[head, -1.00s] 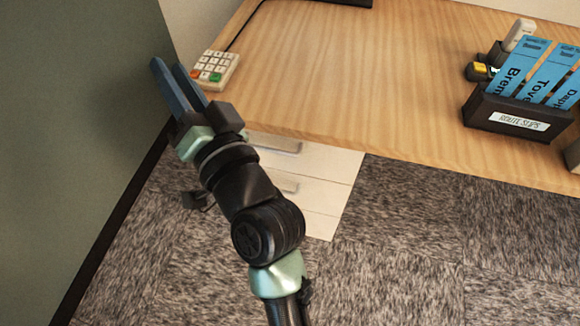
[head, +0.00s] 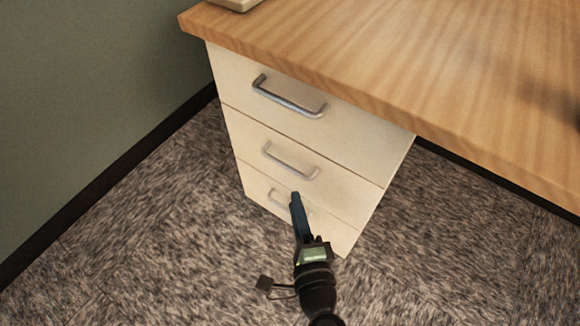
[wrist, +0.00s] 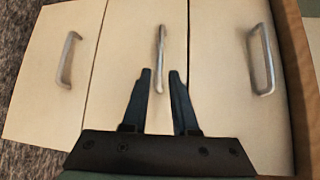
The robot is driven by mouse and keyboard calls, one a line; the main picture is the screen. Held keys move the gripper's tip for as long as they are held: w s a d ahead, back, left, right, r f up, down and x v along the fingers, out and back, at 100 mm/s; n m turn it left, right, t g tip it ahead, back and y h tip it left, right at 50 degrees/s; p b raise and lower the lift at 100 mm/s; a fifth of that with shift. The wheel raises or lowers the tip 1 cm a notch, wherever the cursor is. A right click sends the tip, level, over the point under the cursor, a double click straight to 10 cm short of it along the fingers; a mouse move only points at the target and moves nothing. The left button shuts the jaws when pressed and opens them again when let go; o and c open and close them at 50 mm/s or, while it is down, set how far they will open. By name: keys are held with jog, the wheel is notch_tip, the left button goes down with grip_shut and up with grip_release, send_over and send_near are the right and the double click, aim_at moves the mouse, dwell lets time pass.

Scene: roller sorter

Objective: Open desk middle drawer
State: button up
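The desk's middle drawer (head: 343,190) is shut, flush with the drawers above and below it. Its grey bar handle (head: 290,162) is clear in the head view. In the wrist view the middle drawer (wrist: 112,85) fills the centre and its handle (wrist: 160,48) runs upright, in line with the gap between my fingers. My gripper (head: 296,196) is in front of the drawers in the head view, its tips below the middle handle in the picture. In the wrist view my gripper (wrist: 160,76) is open, with nothing held. Exact distance to the handle cannot be told.
The top drawer (head: 240,75) and bottom drawer (head: 258,187) are shut, each with a bar handle. The wooden desktop (head: 400,60) overhangs above. A green wall (head: 90,80) stands at left. The carpet (head: 150,230) in front is clear.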

aim_at(287, 169)
jog(key=b+x, duration=0.1)
jog(key=x, duration=1)
jog(key=shift+w, duration=0.25)
jog(key=shift+c, duration=0.3)
grip_shut()
dwell(0.7)
